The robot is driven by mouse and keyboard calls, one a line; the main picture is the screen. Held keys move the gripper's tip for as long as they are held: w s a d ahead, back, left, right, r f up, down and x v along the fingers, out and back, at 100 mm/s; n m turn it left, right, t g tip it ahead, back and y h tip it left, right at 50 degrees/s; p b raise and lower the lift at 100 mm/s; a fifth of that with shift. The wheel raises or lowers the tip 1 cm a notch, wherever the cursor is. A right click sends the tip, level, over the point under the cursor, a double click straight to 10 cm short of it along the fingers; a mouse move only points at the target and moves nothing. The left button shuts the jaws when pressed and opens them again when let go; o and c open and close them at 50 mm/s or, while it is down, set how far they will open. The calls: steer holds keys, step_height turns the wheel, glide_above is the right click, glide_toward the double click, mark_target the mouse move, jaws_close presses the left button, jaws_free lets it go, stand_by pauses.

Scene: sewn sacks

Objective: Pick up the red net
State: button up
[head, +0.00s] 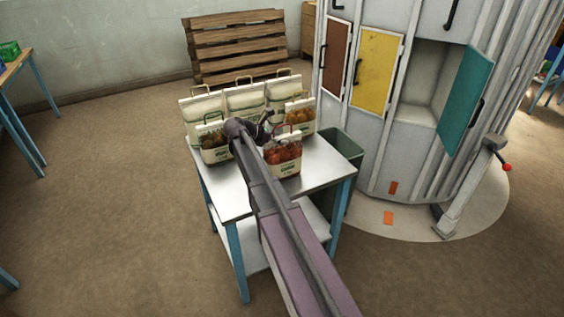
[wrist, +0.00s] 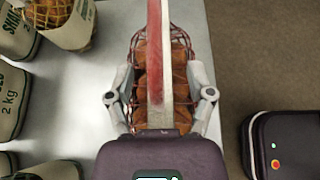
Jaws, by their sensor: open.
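The red net (head: 283,155) stands at the right front of the metal-topped table, with a pale label band and reddish-brown contents. In the wrist view the red net (wrist: 180,60) lies straight ahead of my gripper, its red and white handle strip running up the middle. My gripper (wrist: 162,98) is open, with one finger on each side of the net. Whether the fingers touch the net is unclear. In the head view my gripper (head: 264,130) is just behind and left of the red net, partly hidden by my arm.
A brown net (head: 215,154) and an orange net (head: 302,117) stand close by. Several white sacks (head: 201,108) line the back of the table (head: 228,190). A green bin (head: 347,148) stands right of it, before a cabinet (head: 390,150) with an open teal door (head: 466,100).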

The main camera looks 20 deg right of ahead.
stand_by(0.5)
jaws_close()
steer(key=shift+r+p, duration=0.25)
steer(key=shift+p, duration=0.05)
steer(key=shift+r+p, duration=1.65)
steer(key=shift+s+d, duration=0.3)
steer(key=shift+s, duration=0.05)
steer(key=s+d+r+p, duration=0.1)
steer(key=s+d, duration=0.8)
steer(key=s, duration=0.2)
steer(key=shift+s+d+r, duration=0.15)
steer(key=shift+s+d, duration=0.1)
steer(key=shift+d, duration=0.15)
